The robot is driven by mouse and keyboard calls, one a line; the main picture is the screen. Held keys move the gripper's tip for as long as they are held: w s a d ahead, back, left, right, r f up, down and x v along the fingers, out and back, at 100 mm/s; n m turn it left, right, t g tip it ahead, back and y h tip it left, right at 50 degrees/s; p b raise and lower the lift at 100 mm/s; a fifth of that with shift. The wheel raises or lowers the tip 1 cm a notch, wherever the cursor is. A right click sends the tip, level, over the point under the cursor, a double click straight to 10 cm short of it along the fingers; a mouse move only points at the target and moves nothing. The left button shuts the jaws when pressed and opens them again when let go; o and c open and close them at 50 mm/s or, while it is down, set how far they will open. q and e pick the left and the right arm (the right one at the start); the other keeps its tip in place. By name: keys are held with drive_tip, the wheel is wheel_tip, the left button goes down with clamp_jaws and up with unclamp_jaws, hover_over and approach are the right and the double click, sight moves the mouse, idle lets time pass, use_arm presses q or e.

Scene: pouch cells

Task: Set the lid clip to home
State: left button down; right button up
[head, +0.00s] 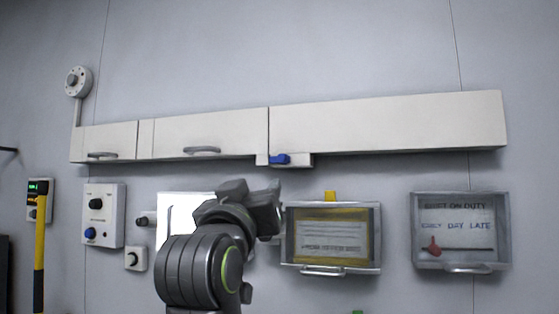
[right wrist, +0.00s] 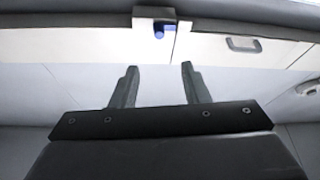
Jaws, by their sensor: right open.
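A small blue piece (head: 280,159) sits in a white block (head: 304,160) under the long white wall unit; it looks like the lid clip, though no "home" mark can be read. The blue piece also shows in the right wrist view (right wrist: 158,31), beyond my fingertips and roughly midway between them. My right gripper (head: 262,194) is below the block in the head view, apart from it. In the right wrist view the right gripper (right wrist: 158,72) is open, with nothing between its two fingers. My left gripper is not in view.
White wall cabinets (head: 203,133) with handles run along the wall. Below them are a knob panel (head: 112,216), a yellow-bordered framed notice (head: 331,264) and a shift board (head: 462,256) with a red pointer. A yellow-handled bar (head: 40,245) stands at left. My right arm partly hides a bright white panel.

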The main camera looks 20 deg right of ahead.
drive_tip(key=p, duration=1)
approach(281, 159)
drive_tip(key=x, duration=0.8)
drive_tip(key=shift+r, duration=0.1)
drive_tip(key=shift+w+d+r, duration=0.1)
drive_tip(key=shift+w+d, duration=0.15)
drive_tip(key=shift+w, duration=0.25)
clamp_jaws()
